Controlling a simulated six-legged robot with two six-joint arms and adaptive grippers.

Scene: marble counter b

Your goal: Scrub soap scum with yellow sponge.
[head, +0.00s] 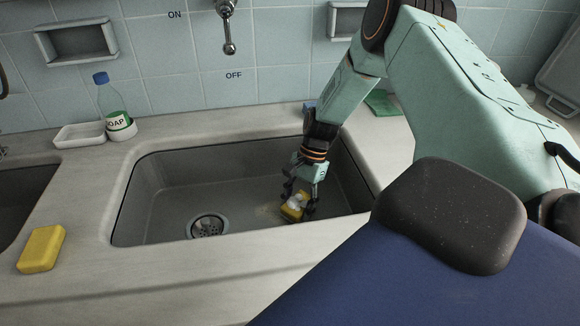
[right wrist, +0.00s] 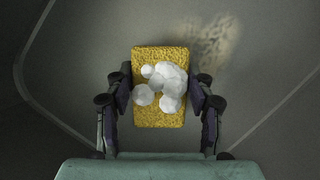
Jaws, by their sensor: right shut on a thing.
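A yellow sponge (head: 291,209) with white suds on it is at the bottom of the grey sink basin (head: 165,195), right of the drain. My right gripper (head: 301,199) is shut on this sponge; in the right wrist view (right wrist: 160,100) its fingers press both sides of the sponge (right wrist: 144,60). A faint tan soap scum patch (head: 265,210) lies just left of the sponge. In the right wrist view the scum (right wrist: 212,42) shows as a pale smear beyond the sponge's upper right. Whether the sponge touches the basin floor is hard to tell. My left gripper is not in view.
A second yellow block (head: 41,249) lies on the counter at front left. A soap bottle (head: 112,104) and a white dish (head: 80,135) stand behind the sink. The drain (head: 208,226) is at the basin's front. A green cloth (head: 382,103) lies behind my right arm. A faucet (head: 229,40) hangs above.

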